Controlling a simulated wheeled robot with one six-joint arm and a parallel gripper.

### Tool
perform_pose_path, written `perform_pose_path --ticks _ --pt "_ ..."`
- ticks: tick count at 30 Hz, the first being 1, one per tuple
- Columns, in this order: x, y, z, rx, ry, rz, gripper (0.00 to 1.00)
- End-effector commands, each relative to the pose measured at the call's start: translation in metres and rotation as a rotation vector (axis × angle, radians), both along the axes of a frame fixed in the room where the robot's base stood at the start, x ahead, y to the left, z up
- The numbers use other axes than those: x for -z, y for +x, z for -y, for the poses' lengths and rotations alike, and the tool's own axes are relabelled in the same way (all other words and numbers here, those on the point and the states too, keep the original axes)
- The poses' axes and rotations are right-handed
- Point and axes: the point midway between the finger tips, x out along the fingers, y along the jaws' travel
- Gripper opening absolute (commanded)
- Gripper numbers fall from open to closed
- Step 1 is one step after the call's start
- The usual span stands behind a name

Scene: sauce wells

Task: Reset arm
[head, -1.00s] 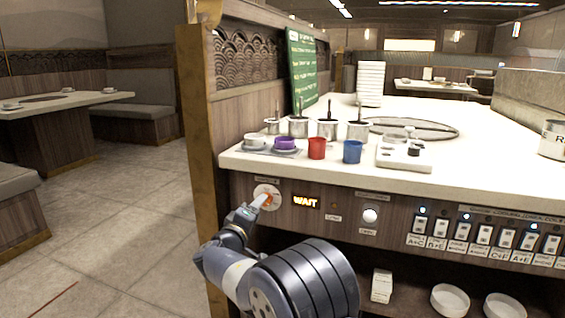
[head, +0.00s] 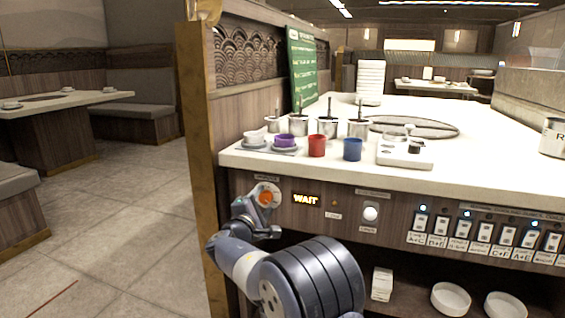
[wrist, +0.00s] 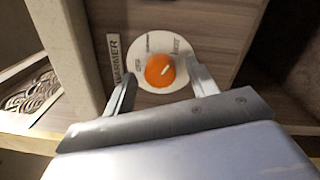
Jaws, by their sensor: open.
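My gripper (head: 265,203) is open, its fingers pointing at the front panel of the counter. In the wrist view the two open fingers (wrist: 158,88) frame an orange knob (wrist: 160,70) on a round white dial labelled WARMER. The knob (head: 266,197) also shows in the head view, left of the lit WAIT display (head: 306,200). The knob carries a slanted white mark. The fingers appear apart from the knob, with nothing held between them; the exact distance to the panel is hard to tell.
On the counter (head: 480,165) above stand a red cup (head: 317,145), a blue cup (head: 352,149), a purple cup (head: 284,141), a white cup (head: 254,138) and several metal pots. A row of switches (head: 485,233) runs along the panel at right. A wooden post (head: 198,150) stands at left.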

Motion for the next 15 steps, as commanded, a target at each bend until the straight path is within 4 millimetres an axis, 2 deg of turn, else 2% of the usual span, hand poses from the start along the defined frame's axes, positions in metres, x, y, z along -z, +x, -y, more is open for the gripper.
perform_pose_path --ticks 15 --pt "-0.0058 0.0001 0.0003 0.000 -0.438 -0.160 0.55"
